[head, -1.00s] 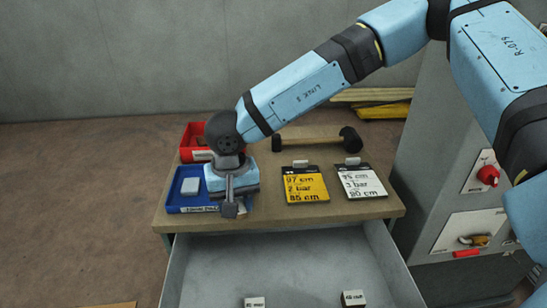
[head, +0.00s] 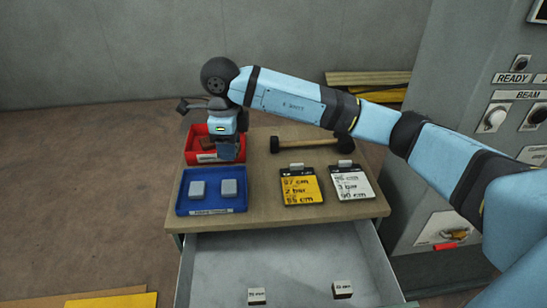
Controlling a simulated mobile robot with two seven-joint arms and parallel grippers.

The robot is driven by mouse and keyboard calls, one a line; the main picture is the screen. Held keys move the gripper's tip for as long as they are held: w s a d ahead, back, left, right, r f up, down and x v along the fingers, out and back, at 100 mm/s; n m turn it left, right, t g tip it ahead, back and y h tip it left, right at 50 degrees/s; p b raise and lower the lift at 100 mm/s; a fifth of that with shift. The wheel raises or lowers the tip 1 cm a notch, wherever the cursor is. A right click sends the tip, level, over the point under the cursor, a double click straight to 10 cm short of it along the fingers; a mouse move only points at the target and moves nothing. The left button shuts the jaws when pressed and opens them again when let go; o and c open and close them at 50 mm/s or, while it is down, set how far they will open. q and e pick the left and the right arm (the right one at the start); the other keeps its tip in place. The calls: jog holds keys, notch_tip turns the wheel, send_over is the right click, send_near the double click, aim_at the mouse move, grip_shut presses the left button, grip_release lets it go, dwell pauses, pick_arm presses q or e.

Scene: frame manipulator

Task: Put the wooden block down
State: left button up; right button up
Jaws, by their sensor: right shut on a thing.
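My right gripper (head: 229,150) reaches down at the right side of the red tray (head: 193,158), behind the blue tray. It is shut on the wooden block, which its fingers hide from this view. A brown wooden piece (head: 206,142) shows inside the red tray, left of the fingers; I cannot tell whether it is part of the held block. The blue tray (head: 212,209) in front holds two pale grey blocks, a left one (head: 198,189) and a right one (head: 229,188). My left gripper is not in view.
A yellow card (head: 300,189) and a white card (head: 350,186) lie to the right. Below, an open drawer (head: 290,262) holds two small labelled blocks. A grey control cabinet (head: 420,235) stands at the right.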

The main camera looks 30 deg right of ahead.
aim_at(263, 197)
jog(key=d+m+p, duration=0.2)
jog(key=d+m, duration=0.5)
jog(key=d, duration=0.1)
jog(key=f, duration=2)
jog(key=shift+w+d, duration=0.2)
jog(key=shift+f, duration=0.1)
jog(key=o, duration=0.5)
jog(key=shift+f, duration=0.1)
jog(key=shift+o, duration=0.7)
